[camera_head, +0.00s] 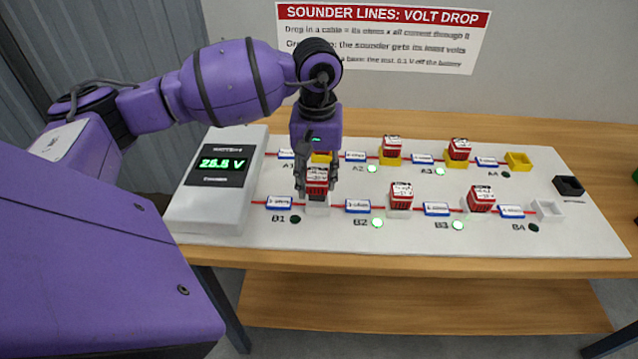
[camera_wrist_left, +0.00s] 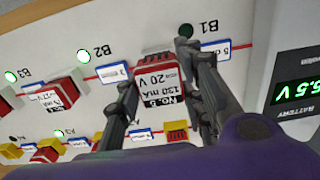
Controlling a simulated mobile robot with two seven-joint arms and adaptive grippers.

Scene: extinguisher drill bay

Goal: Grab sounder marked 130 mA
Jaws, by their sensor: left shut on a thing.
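The red sounder with the white label (camera_wrist_left: 160,92) reads "No. 5, 130 mA, 20 V" in the left wrist view. It also shows in the head view (camera_head: 317,178). My left gripper (camera_head: 316,190) is shut on it, one finger on each side, at the B1 place on the board. A white base (camera_head: 318,209) shows just below the sounder; I cannot tell whether they touch. The B1 lamp (camera_head: 295,219) is dark. My right gripper is not in view.
Other red sounders stand at A2 (camera_head: 391,147), A3 (camera_head: 459,150), B2 (camera_head: 401,195) and B3 (camera_head: 481,199), with green lamps lit. The yellow A4 base (camera_head: 519,161) and white B4 base (camera_head: 548,209) are empty. A battery box (camera_head: 218,190) stands left.

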